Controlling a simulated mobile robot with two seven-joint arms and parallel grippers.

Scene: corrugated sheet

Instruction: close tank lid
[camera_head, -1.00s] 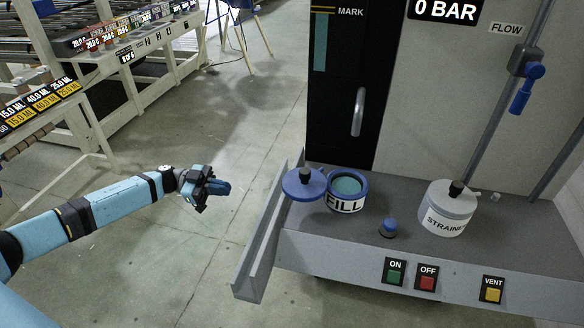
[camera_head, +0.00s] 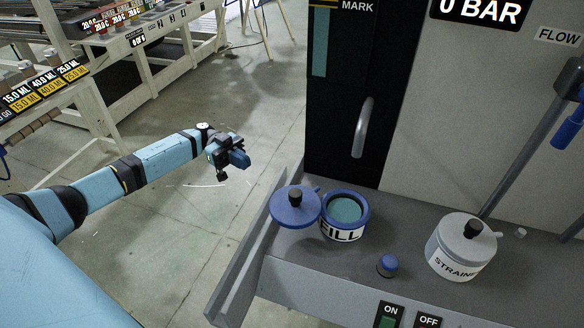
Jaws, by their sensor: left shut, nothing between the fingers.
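The tank is a short round vessel with a blue rim and a FILL label (camera_head: 342,234). Its mouth is open and shows teal liquid (camera_head: 344,209) inside. The blue round lid (camera_head: 295,212) with a black knob (camera_head: 295,195) is swung out to the left of the tank, beside the mouth and joined near the rim. My left gripper (camera_head: 236,164) is shut and empty, in the air left of and beyond the lid, clear of it. My right gripper is not in view.
A grey STRAINER pot (camera_head: 462,248) with a black knob stands at the right of the bench. A blue knob (camera_head: 387,265) sits between it and the tank. A metal side rail (camera_head: 245,265) edges the bench on the left. A vertical handle (camera_head: 362,127) is on the black panel behind.

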